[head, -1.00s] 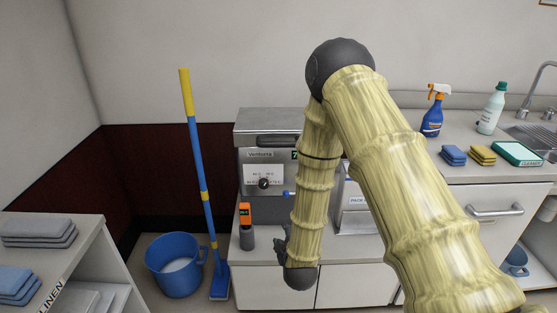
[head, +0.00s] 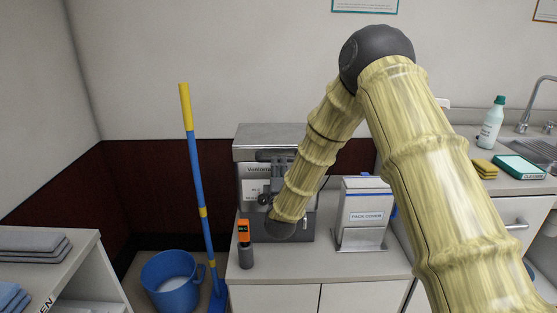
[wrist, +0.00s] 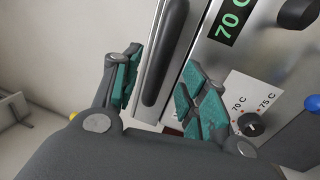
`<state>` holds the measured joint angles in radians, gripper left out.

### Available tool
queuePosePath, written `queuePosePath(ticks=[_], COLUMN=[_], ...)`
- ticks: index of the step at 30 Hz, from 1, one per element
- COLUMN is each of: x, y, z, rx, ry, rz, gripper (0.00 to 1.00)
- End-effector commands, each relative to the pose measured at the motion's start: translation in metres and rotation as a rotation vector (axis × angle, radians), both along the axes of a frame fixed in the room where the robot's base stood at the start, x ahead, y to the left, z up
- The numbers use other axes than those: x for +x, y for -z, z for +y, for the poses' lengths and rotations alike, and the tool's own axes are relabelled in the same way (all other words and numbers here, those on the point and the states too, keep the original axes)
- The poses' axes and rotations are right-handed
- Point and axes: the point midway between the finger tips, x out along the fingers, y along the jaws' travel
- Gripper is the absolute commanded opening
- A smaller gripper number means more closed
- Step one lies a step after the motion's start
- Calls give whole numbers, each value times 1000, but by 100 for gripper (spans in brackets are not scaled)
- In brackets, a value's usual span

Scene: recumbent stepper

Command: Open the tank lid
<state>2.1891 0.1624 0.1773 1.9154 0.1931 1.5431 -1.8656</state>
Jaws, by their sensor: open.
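The metal tank (head: 255,170) stands on the counter, its flat lid (head: 268,132) lying level on top. A dark bar handle (head: 268,154) runs across the upper front; in the wrist view the handle (wrist: 166,55) shows large, slanting between my teal-padded fingers. My gripper (wrist: 160,70) is open, one finger on each side of the handle in the picture; I cannot tell whether either touches it. In the head view my gripper (head: 279,172) is at the tank's front, partly hidden behind my forearm. The wrist view shows a lit "70 C" display (wrist: 232,18) and a dial (wrist: 250,124).
An orange-and-grey handheld device (head: 245,243) stands just left of my wrist. A "PACK COVER" holder (head: 365,216) is to the right. A blue bucket (head: 172,283) and a blue mop (head: 200,180) stand left of the counter.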

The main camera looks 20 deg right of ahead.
Motion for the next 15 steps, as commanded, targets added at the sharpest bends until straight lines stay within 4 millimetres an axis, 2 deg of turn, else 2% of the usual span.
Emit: queuePosePath(ticks=[6,15], x=[31,50], y=[-7,-10], z=[-9,-14], rx=[2,1], ry=[1,0], rz=[-1,1], gripper=[43,43])
